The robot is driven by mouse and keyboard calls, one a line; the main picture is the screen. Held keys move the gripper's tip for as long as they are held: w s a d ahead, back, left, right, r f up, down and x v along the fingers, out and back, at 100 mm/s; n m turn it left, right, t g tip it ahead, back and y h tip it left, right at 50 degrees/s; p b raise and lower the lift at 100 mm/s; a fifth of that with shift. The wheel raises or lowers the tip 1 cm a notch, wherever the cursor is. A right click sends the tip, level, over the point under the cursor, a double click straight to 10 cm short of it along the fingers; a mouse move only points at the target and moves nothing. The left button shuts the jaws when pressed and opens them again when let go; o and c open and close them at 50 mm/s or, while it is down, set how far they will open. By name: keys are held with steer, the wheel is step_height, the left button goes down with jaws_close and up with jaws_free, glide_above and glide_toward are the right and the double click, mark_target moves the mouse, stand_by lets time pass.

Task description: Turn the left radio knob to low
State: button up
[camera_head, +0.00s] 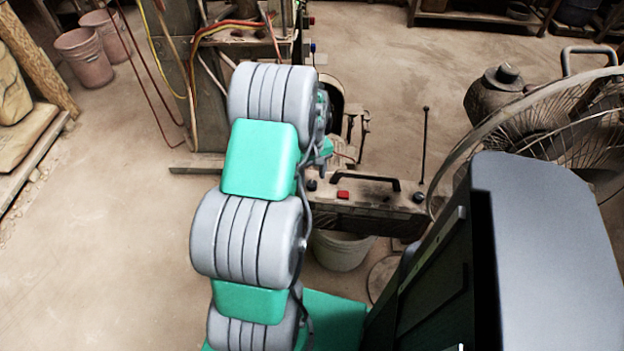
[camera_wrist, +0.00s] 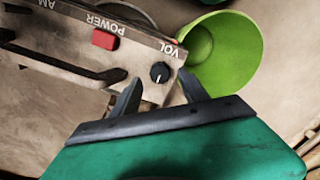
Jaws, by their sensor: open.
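The radio (camera_head: 368,205) is a dusty, brown-grey box with a black handle, near the middle of the head view. Its left knob (camera_head: 312,185) is small and dark. In the wrist view this black knob (camera_wrist: 160,72) is beside upside-down "VOL" lettering, and its white pointer mark is toward the picture's bottom. No low mark is readable. My gripper (camera_wrist: 157,79) is open, with one dark fingertip on each side of the knob. I cannot tell whether they touch it. In the head view my arm mostly hides the gripper.
A red button (camera_wrist: 104,39) marked "POWER" is near the knob. The carrying handle (camera_wrist: 60,66) runs close to my left finger. A green container (camera_wrist: 225,48) is beyond the radio's edge. A thin antenna (camera_head: 424,145) and a large fan (camera_head: 540,135) stand to the right.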

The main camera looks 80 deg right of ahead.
mark_target(312, 183)
step_height(312, 183, up, 5)
stand_by(0.4)
